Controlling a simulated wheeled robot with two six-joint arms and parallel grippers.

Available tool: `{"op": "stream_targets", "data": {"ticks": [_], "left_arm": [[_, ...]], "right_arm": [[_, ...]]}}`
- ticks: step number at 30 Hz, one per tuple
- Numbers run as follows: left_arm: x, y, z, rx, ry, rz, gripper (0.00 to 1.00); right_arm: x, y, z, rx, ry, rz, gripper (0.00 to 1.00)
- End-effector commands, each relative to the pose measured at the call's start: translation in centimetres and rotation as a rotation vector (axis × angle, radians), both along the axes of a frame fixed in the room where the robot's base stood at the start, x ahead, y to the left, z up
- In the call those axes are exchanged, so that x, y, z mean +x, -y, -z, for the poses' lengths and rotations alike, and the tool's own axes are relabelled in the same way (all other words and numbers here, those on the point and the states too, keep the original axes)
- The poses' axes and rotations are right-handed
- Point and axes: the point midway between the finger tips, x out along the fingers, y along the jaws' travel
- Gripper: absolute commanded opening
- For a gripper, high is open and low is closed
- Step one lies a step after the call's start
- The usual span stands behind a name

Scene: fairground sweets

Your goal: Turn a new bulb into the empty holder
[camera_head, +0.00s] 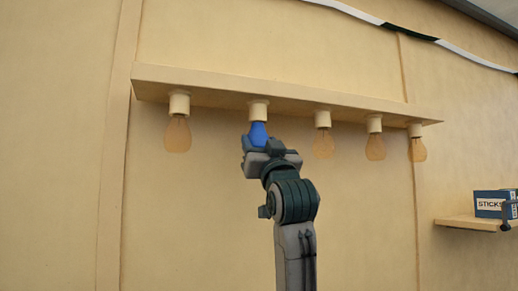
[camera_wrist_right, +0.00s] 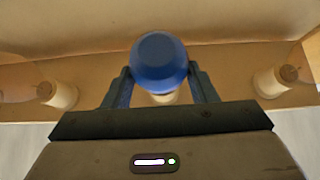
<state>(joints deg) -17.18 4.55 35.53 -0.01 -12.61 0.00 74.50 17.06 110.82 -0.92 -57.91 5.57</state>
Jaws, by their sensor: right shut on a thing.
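A blue bulb (camera_head: 258,132) is upright under the second cream holder (camera_head: 258,111) from the left. Its upper end meets the holder's lower end in the head view; I cannot tell how deep it sits. My right gripper (camera_head: 258,144) is shut on the bulb from below. In the right wrist view the round blue bulb (camera_wrist_right: 160,57) is between the two fingers of my right gripper (camera_wrist_right: 161,80), and it hides most of the holder (camera_wrist_right: 163,98) behind it. My left gripper is not in view.
A cream ledge (camera_head: 220,88) carries the row of holders. Amber bulbs hang on both sides: one at left (camera_head: 177,135), a near one at right (camera_head: 323,145), and others beyond (camera_head: 375,147). A small shelf (camera_head: 468,223) with a blue box (camera_head: 490,204) is at far right.

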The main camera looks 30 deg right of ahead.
Motion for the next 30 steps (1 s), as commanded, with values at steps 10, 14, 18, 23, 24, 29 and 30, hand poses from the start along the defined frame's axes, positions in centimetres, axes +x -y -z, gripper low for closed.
{"op": "stream_targets", "data": {"ticks": [10, 14, 18, 23, 24, 29, 30], "left_arm": [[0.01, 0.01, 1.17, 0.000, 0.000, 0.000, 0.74], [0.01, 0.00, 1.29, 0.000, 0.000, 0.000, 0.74], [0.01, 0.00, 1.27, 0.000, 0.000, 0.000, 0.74], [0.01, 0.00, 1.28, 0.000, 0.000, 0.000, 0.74], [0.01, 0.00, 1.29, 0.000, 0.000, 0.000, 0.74], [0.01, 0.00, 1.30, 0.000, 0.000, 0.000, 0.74], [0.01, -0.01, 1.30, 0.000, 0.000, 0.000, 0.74]], "right_arm": [[-0.11, 0.87, 0.05, -0.001, -0.002, -0.289, 0.35], [-0.16, 1.06, 0.00, 0.000, -0.001, -0.392, 0.35], [-0.18, 1.11, -0.01, 0.000, -0.001, -0.468, 0.35], [-0.19, 1.05, 0.02, 0.000, -0.002, -0.490, 0.35], [-0.19, 1.04, 0.04, 0.000, -0.002, -0.490, 0.35], [-0.18, 1.02, 0.06, 0.000, -0.002, -0.489, 0.67], [-0.19, 1.02, 0.05, 0.000, -0.002, -0.489, 0.75]]}}
